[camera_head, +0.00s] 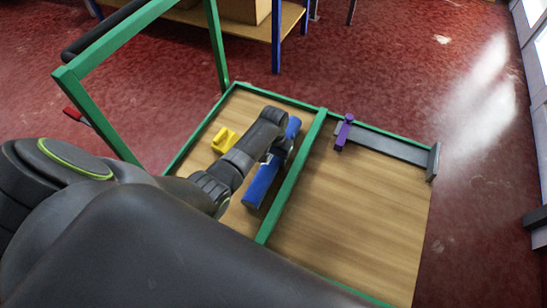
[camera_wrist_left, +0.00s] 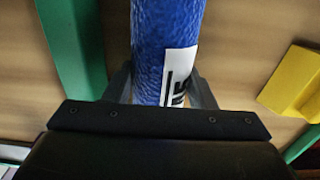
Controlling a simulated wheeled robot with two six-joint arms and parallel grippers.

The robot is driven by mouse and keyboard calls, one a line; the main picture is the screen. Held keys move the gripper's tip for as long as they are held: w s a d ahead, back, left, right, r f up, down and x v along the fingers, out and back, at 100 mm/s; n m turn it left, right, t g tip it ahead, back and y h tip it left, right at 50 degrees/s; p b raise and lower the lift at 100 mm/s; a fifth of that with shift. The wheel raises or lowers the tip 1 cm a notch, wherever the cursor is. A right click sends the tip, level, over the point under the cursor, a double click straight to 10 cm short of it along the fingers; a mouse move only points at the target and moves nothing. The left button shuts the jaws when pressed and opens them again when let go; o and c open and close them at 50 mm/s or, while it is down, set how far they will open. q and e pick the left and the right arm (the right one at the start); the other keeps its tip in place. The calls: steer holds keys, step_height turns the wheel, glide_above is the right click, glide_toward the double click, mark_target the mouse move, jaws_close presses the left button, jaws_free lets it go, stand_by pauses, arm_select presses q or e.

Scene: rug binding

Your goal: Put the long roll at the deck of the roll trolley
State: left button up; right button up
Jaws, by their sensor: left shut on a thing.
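The long roll is a blue cylinder (camera_head: 264,182) with a white label, over the left part of the trolley's wooden deck. My left gripper (camera_head: 276,154) is shut around its middle; in the left wrist view the blue roll (camera_wrist_left: 165,50) lies between the fingers. The roll trolley has a green frame (camera_head: 295,180) and a pale wood deck (camera_head: 350,215). A green bar splits the deck, and the roll lies beside it on its left side. I cannot tell whether the roll touches the deck. My right gripper is not in view.
A yellow block (camera_head: 224,141) sits on the deck left of the roll and shows in the left wrist view (camera_wrist_left: 298,82). A purple piece (camera_head: 344,132) and a grey bar (camera_head: 390,150) are at the deck's far right. The right deck is mostly bare.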

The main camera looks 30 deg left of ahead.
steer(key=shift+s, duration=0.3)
arm_select(q)
steer(key=o, duration=1.2)
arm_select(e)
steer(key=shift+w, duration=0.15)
arm_select(q)
steer(key=shift+r, duration=0.15)
step_height(320, 180, up, 12)
steer(key=p, duration=0.2)
steer(key=shift+p, duration=0.4)
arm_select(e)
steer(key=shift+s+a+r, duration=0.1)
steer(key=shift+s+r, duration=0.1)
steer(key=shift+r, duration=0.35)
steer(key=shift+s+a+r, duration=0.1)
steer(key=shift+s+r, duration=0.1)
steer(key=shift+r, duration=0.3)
